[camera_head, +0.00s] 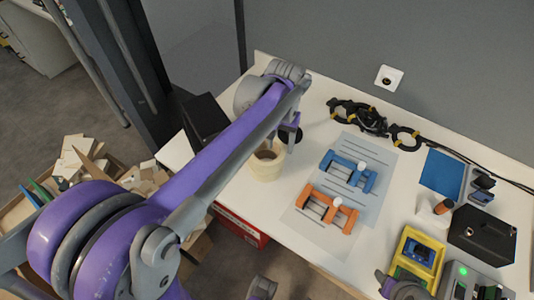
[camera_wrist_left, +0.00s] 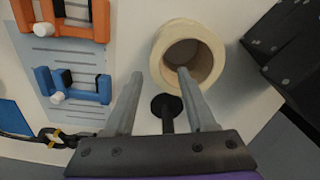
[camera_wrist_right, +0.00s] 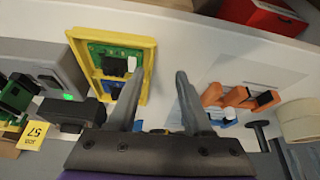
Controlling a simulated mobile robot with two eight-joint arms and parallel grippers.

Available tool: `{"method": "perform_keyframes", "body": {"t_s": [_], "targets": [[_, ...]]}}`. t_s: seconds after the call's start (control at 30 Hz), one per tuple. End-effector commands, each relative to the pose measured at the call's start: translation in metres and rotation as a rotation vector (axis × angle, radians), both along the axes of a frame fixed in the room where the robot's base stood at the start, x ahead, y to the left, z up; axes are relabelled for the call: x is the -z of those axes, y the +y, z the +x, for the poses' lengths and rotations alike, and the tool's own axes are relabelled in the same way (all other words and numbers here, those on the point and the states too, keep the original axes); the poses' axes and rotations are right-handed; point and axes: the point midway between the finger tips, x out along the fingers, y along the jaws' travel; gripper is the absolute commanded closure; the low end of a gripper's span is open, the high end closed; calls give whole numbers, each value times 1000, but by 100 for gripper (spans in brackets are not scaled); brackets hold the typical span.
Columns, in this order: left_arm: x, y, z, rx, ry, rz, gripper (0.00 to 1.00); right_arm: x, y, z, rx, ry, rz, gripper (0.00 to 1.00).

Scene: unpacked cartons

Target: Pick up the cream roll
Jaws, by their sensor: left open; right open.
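The cream roll (camera_head: 266,163) stands on the white table near its left end, partly behind my left arm. In the left wrist view the roll (camera_wrist_left: 158,62) shows its round hollow opening. My left gripper (camera_wrist_left: 160,73) is open and empty. One fingertip overlaps the roll's opening and the other lies outside its wall, so the near rim shows between them; I cannot tell how deep they are. In the right wrist view the roll (camera_wrist_right: 298,122) is at the right edge. My right gripper (camera_wrist_right: 159,73) is open and empty, apart from the roll, near the yellow tray.
Blue (camera_head: 347,170) and orange (camera_head: 328,207) holders lie on printed sheets right of the roll. A yellow tray (camera_head: 404,243), a black box (camera_head: 483,236) and a blue sheet (camera_head: 440,173) are farther right. Black cables (camera_head: 365,116) run along the back. A dark box (camera_head: 204,117) stands left.

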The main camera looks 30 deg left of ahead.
Motion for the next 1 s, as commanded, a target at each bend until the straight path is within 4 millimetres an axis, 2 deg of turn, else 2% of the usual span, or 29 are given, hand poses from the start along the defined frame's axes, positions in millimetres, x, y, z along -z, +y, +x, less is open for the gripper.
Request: {"method": "perform_keyframes", "body": {"t_s": [0.13,0.4,0.7,0.77,1.0], "targets": [[12,-2,0,1,0,0,44,2,0,0,0,1,0,50],[50,-7,1,0,0,0,44,8,0,0,0,2,0,50],[55,-7,1,0,0,0,44,8,0,0,0,3,0,50],[55,-7,1,0,0,0,53,8,0,0,0,3,0,50],[55,-7,1,0,0,0,97,9,0,0,0,3,0,50]]}}
